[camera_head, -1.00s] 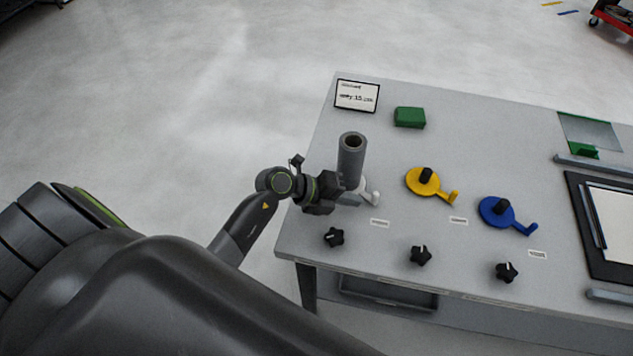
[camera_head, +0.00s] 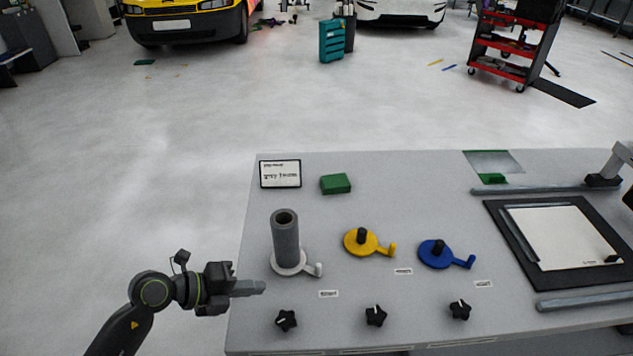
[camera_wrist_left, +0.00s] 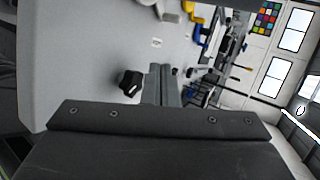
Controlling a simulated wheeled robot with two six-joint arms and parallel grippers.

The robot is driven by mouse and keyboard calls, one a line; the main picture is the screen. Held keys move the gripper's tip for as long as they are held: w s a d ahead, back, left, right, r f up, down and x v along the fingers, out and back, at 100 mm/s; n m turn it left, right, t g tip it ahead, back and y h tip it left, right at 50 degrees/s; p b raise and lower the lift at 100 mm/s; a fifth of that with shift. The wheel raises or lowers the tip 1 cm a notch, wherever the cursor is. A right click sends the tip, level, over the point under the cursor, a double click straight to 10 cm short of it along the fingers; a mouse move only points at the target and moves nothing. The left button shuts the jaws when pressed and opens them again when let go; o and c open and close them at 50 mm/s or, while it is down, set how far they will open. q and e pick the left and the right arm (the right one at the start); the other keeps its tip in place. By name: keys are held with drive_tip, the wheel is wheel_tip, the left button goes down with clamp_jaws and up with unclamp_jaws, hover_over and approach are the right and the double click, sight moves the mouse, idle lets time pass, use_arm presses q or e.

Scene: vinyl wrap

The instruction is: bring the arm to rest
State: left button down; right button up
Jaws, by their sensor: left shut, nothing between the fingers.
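My left gripper (camera_head: 250,288) is shut and empty at the left edge of the grey table (camera_head: 400,180) in the head view. Its fingers point right, in front of and to the left of a white holder (camera_head: 312,268) that carries an upright grey tube (camera_head: 286,240). In the left wrist view the closed fingers (camera_wrist_left: 161,85) show, with a black star knob (camera_wrist_left: 130,83) beside them in the picture. My right gripper is not visible; only a piece of an arm shows at the right edge.
A yellow holder (camera_head: 362,243) and a blue holder (camera_head: 440,255) stand right of the tube. Several black star knobs (camera_head: 376,316) line the front. A green block (camera_head: 335,184) and a sign (camera_head: 280,174) are behind. A black-framed white sheet (camera_head: 560,238) lies right. The floor left is clear.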

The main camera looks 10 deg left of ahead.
use_arm(q)
wheel_tip(320, 180, up, 14)
drive_tip(key=w+a+n+t+y, duration=0.1)
drive_tip(key=w+a+n+t, duration=0.15)
drive_tip(key=n+t, duration=0.85)
drive_tip(key=s+a+f+n+g+y, duration=0.2)
drive_tip(key=s+a+f+n+y, duration=0.1)
drive_tip(key=a+n+y, duration=0.4)
drive_tip(key=s+a+f+n+g+y, duration=0.1)
drive_tip(key=s+a+f+n+y, duration=0.2)
drive_tip(key=a+n+y, duration=0.45)
drive_tip(key=s+d+f+n+g+h, duration=0.2)
drive_tip(key=s+d+f+g, duration=0.35)
drive_tip(key=s+f, duration=0.2)
drive_tip(key=s+d+f+n+g+h, duration=0.2)
drive_tip(key=s+d+f+g, duration=0.2)
drive_tip(key=s+f+g, duration=0.3)
wheel_tip(320, 180, down, 26)
drive_tip(key=s+a, duration=0.2)
drive_tip(key=s+d+f+g, duration=0.1)
drive_tip(key=s+f, duration=1.3)
drive_tip(key=shift+h, duration=0.45)
